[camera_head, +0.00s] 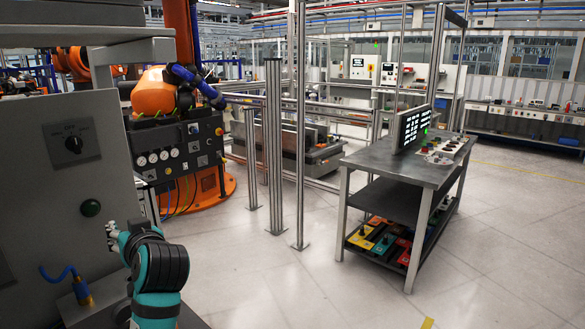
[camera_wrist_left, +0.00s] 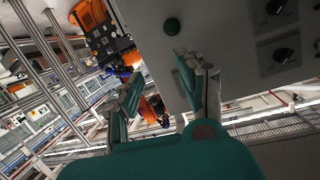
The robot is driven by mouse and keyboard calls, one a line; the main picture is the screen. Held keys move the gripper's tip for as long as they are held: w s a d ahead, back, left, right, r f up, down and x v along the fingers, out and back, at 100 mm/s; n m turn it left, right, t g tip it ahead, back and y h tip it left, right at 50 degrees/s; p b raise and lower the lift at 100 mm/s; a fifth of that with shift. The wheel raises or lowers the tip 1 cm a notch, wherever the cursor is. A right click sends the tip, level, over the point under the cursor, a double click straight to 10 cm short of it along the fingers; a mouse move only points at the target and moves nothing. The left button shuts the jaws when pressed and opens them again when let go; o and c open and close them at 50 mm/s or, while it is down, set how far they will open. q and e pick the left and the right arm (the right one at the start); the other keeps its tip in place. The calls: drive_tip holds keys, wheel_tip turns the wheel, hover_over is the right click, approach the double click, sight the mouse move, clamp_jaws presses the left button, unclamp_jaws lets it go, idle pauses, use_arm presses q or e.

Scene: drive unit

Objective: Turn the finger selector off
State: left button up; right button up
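A black rotary selector knob (camera_head: 74,144) sits on a dark plate on the grey cabinet front at the left of the head view. Its small labels are too blurred to read. The left wrist view shows two such knobs, one (camera_wrist_left: 285,55) near the right edge and another (camera_wrist_left: 275,7) cut by the top edge. I cannot tell which is the finger selector. My left gripper (camera_head: 113,236) is below the knob, near the cabinet front and apart from the knob. The left wrist view shows its fingers (camera_wrist_left: 158,68) spread with nothing between them. My right gripper is not in view.
A dark green round button (camera_head: 91,208) is on the cabinet below the knob; it also shows in the left wrist view (camera_wrist_left: 172,26). An orange robot arm (camera_head: 154,92) stands behind a gauge panel (camera_head: 180,153).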

use_arm(q)
drive_tip(key=s+d+f+m+g+h, duration=0.25)
drive_tip(key=s+f, duration=0.35)
drive_tip(key=f, duration=0.6)
drive_tip(key=s+d+f+m+g+h, duration=0.1)
drive_tip(key=s+d+f+m+h, duration=0.15)
drive_tip(key=s+f, duration=0.65)
drive_tip(key=s+d+f+m+g+h, duration=0.2)
drive_tip(key=s+d+f+h, duration=0.1)
drive_tip(key=s+f, duration=0.55)
drive_tip(key=s+d+f+m+g+h, duration=0.25)
drive_tip(key=s+d+f, duration=0.2)
drive_tip(key=s, duration=0.65)
wheel_tip(320, 180, down, 27)
drive_tip(key=s+g, duration=0.1)
drive_tip(key=s, duration=0.1)
drive_tip(key=s+a+f, duration=0.1)
drive_tip(key=s+f, duration=0.7)
drive_tip(key=s+a+f+g, duration=0.1)
drive_tip(key=s+a+f, duration=0.1)
drive_tip(key=s+f, duration=0.6)
drive_tip(key=shift+a, duration=0.25)
